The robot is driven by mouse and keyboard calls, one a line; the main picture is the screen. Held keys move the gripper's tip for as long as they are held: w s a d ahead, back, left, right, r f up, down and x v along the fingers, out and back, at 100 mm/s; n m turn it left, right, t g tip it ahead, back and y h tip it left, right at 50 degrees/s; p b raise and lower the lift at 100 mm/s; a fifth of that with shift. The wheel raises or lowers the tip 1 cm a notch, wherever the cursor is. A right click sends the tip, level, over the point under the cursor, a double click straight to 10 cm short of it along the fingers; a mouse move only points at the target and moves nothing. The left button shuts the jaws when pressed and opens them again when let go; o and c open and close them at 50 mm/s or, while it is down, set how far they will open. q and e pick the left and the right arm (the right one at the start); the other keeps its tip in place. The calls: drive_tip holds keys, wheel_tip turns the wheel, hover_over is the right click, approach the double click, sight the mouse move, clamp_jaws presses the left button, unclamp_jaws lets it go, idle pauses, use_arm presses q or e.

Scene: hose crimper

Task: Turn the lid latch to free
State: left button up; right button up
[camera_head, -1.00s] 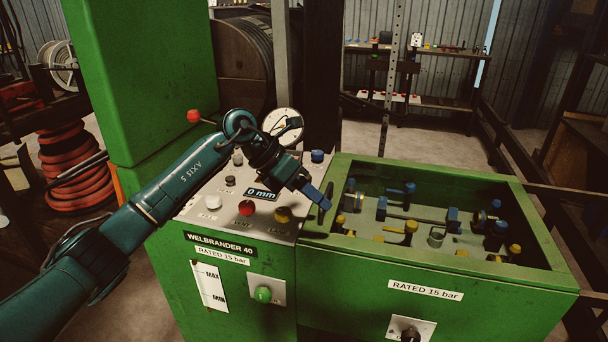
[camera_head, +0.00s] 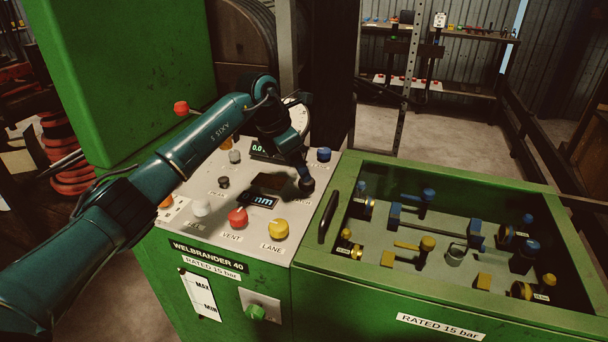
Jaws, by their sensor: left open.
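The lid (camera_head: 325,262) is a green frame around a dark see-through window on the right half of the machine, and it looks shut. A black handle (camera_head: 328,217) stands on its left edge. I cannot tell for certain which part is the lid latch. A green knob (camera_head: 256,312) sits on a pale plate on the machine's front; its marking is too small to read. My left gripper (camera_head: 306,186) points down over the grey control panel (camera_head: 190,185), left of the lid handle and apart from it. It is seen from behind, with the fingertips partly hidden, and holds nothing visible.
The panel carries red (camera_head: 237,218), yellow (camera_head: 278,229), white (camera_head: 201,207) and blue (camera_head: 323,154) buttons and a display (camera_head: 259,200) near my gripper. Blue and yellow fittings lie under the window. A tall green cabinet (camera_head: 120,70) stands behind my arm.

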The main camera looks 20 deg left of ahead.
sight(307, 185)
use_arm(q)
drive_tip(key=x, duration=0.4)
drive_tip(key=shift+w+d+f, duration=0.15)
drive_tip(key=shift+f, duration=0.2)
drive_tip(key=c, duration=1)
drive_tip(key=shift+o, duration=0.2)
